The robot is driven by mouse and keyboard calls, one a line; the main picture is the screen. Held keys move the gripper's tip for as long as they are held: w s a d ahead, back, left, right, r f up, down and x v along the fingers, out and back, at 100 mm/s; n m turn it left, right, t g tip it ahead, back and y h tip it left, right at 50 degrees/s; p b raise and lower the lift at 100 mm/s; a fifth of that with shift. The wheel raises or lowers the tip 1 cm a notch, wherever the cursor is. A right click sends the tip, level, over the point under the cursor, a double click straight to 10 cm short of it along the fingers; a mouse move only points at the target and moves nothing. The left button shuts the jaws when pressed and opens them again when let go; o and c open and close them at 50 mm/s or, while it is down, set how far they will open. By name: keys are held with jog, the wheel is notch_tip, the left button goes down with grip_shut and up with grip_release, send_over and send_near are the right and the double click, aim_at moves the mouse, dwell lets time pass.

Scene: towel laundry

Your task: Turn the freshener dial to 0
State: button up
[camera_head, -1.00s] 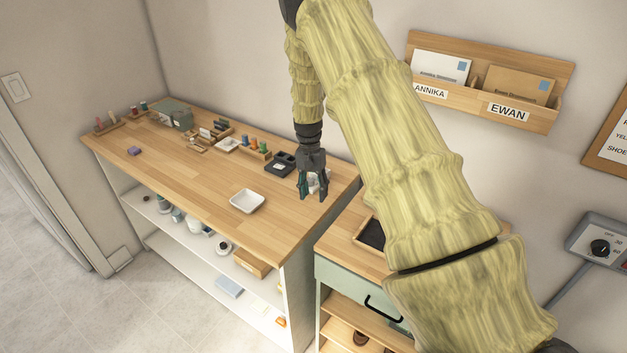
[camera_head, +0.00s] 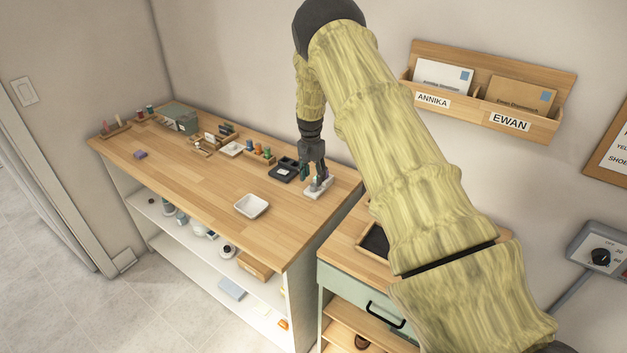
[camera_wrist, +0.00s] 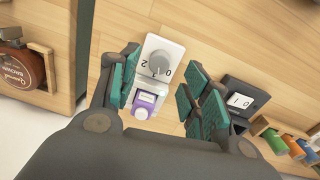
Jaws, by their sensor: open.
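The freshener is a white unit with a grey dial (camera_wrist: 159,63) on its face and a purple-labelled bottle part (camera_wrist: 143,104) below it in the wrist view. Numbers are printed around the dial, with 2 and 0 legible; I cannot tell where the dial points. In the head view the freshener (camera_head: 319,187) sits at the right end of the wooden counter, partly hidden by my gripper (camera_head: 315,181). In the wrist view my gripper (camera_wrist: 165,92) is open, its teal-padded fingers on either side of the freshener. Nothing is held; contact is not clear.
A white dish (camera_head: 251,206) and a wooden rack with coloured pieces (camera_head: 262,154) are on the counter (camera_head: 195,200). A wall control with a knob (camera_head: 600,257) and a letter holder (camera_head: 485,115) are at right.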

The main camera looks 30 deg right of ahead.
aim_at(313, 185)
jog(key=shift+f+p, duration=0.7)
jog(key=shift+f, duration=1.2)
jog(key=c, duration=1)
